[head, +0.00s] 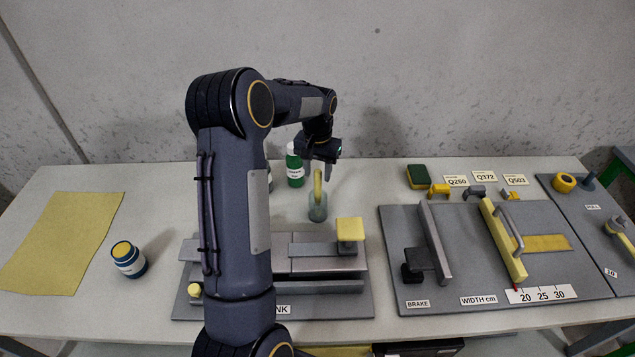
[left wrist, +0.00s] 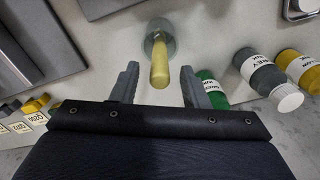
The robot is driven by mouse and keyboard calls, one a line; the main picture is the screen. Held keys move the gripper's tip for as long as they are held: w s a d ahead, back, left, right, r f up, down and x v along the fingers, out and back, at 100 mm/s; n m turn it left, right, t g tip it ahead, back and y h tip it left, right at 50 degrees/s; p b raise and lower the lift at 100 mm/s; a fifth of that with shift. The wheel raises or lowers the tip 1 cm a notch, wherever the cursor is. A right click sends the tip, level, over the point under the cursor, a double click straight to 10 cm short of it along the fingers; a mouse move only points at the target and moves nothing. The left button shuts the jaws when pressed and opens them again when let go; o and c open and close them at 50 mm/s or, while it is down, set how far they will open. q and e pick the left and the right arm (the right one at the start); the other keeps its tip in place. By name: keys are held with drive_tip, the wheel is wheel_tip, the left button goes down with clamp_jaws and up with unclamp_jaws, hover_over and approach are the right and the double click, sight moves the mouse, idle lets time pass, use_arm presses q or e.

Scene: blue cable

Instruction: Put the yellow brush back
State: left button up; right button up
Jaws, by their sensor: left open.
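The yellow brush (head: 317,185) stands nearly upright in a small clear grey-green jar (head: 317,209) on the workbench; its lower end is inside the jar. My left gripper (head: 318,168) is above the jar with its fingers pointing down. In the left wrist view, the open fingers of the left gripper (left wrist: 160,75) are on either side of the yellow handle (left wrist: 160,68), with gaps on both sides. The jar (left wrist: 156,32) shows beyond the fingertips. My right gripper is not in view.
A press with a yellow pad (head: 350,229) is in front. A brake board (head: 400,235) lies right. The bench between jar and board is clear.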

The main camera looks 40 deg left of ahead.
use_arm(q)
wheel_tip(320, 180, up, 7)
drive_tip(key=shift+f, duration=0.15)
drive_tip(key=s+d+r+m+t+h, duration=0.1)
drive_tip(key=s+d+r+t+h, duration=0.15)
drive_tip(key=s+d+r, duration=0.75)
drive_tip(key=s+d+f+t, duration=0.1)
drive_tip(key=s+d+f, duration=0.2)
drive_tip(key=s+d, duration=0.3)
drive_tip(key=s+d+f+m+t+h, duration=0.1)
drive_tip(key=s+d, duration=0.4)
drive_tip(key=s, duration=0.5)
drive_tip(key=shift+s+d+f+t, duration=0.4)
drive_tip(key=shift+f+t, duration=0.15)
drive_tip(key=shift+f, duration=0.35)
drive_tip(key=shift+c, duration=0.5)
